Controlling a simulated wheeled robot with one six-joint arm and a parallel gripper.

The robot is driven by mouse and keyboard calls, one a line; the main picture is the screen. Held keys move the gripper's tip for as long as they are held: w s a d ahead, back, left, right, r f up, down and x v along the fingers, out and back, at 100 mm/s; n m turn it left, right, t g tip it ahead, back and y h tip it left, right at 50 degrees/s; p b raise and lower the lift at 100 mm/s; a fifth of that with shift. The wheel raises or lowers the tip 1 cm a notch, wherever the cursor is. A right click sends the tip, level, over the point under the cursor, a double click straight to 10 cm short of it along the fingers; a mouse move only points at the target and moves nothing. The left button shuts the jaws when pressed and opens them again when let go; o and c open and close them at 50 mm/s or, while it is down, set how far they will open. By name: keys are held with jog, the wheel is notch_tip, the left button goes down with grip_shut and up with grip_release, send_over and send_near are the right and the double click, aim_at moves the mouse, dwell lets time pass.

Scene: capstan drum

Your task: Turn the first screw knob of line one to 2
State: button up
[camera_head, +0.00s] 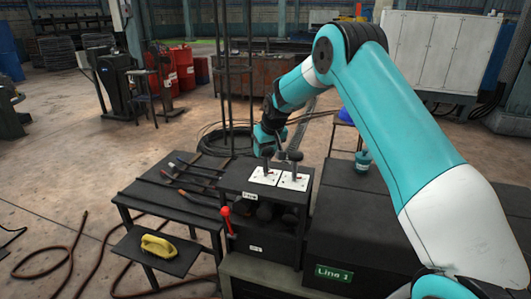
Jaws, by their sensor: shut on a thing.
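The control box (250,205) for line one has two white dial plates on its top, a left plate (265,176) and a right plate (294,181). A dark knob stands over each plate. The right knob (292,156) is free of the gripper. My gripper (268,155) reaches down from behind over the left plate and is shut on the left knob, which it mostly hides. The plate markings are too small to read, so I cannot tell the knob's setting.
A green "Line 1" sign (334,273) is on the dark housing at right. A red-handled lever (227,213) is on the box's left side. Tools (195,180) lie on the left table. A yellow object (158,246) lies on a lower shelf. Dark rods rise behind the box.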

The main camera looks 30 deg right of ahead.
jog(key=n+y, duration=0.1)
jog(key=n, duration=0.2)
jog(key=n+y+b, duration=0.1)
jog(key=n, duration=0.2)
jog(key=shift+d+g, duration=0.15)
jog(key=shift+g, duration=0.25)
jog(key=n, duration=0.2)
jog(key=n+g+y+p, duration=0.1)
jog(key=n, duration=0.2)
jog(key=shift+w+y, duration=0.1)
jog(key=shift+y, duration=0.2)
jog(key=shift+n+g, duration=0.3)
jog(key=shift+n, duration=0.2)
jog(key=o, duration=0.9)
jog(key=p+v, duration=0.1)
jog(key=v, duration=0.4)
jog(key=p+v, duration=0.2)
jog(key=v, duration=0.4)
jog(key=p+v, duration=0.1)
jog(key=v, duration=0.5)
jog(key=shift+d+r+p, duration=0.15)
jog(key=shift+d+p, duration=0.15)
jog(key=shift+d, duration=0.05)
